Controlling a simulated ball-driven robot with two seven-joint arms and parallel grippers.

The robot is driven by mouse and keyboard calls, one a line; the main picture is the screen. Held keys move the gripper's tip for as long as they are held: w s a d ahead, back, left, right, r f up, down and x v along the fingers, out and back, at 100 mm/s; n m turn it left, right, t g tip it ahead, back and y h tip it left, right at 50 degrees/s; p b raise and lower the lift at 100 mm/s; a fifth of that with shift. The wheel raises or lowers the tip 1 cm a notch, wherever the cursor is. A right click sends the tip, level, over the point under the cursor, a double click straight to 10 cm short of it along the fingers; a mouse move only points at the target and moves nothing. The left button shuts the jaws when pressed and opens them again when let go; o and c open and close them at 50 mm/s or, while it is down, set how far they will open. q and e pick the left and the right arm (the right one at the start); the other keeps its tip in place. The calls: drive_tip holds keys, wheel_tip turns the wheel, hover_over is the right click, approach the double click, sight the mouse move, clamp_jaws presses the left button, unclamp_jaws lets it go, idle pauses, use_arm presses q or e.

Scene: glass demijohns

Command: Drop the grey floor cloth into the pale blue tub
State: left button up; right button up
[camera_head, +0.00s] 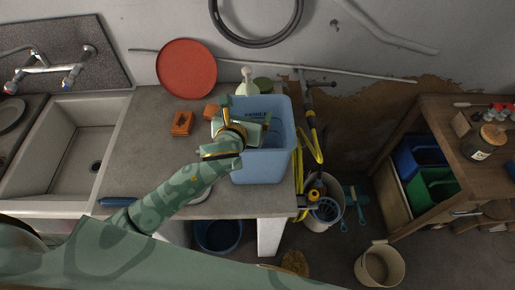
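The pale blue tub (264,168) stands on the grey counter near its right end, with its open top facing up. My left gripper (245,112) is over the tub's upper left part, its arm reaching in from the lower left. Its two fingers look spread apart, and I make out nothing between them. I cannot pick out the grey floor cloth anywhere; part of the tub's inside is hidden by my gripper and forearm. My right gripper is not in view.
A red round tray (187,68) leans at the wall behind the counter (150,155). An orange box (181,123) lies left of the tub, and a white bottle (248,80) stands behind it. Yellow hose (309,143) hangs at the right edge. A sink (77,150) is left.

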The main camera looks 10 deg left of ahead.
use_arm(q)
drive_tip(key=shift+a, duration=0.1)
drive_tip(key=p+v, duration=0.9)
drive_tip(key=v, duration=0.7)
drive_tip(key=shift+s+p, duration=0.2)
drive_tip(key=shift+p, duration=0.1)
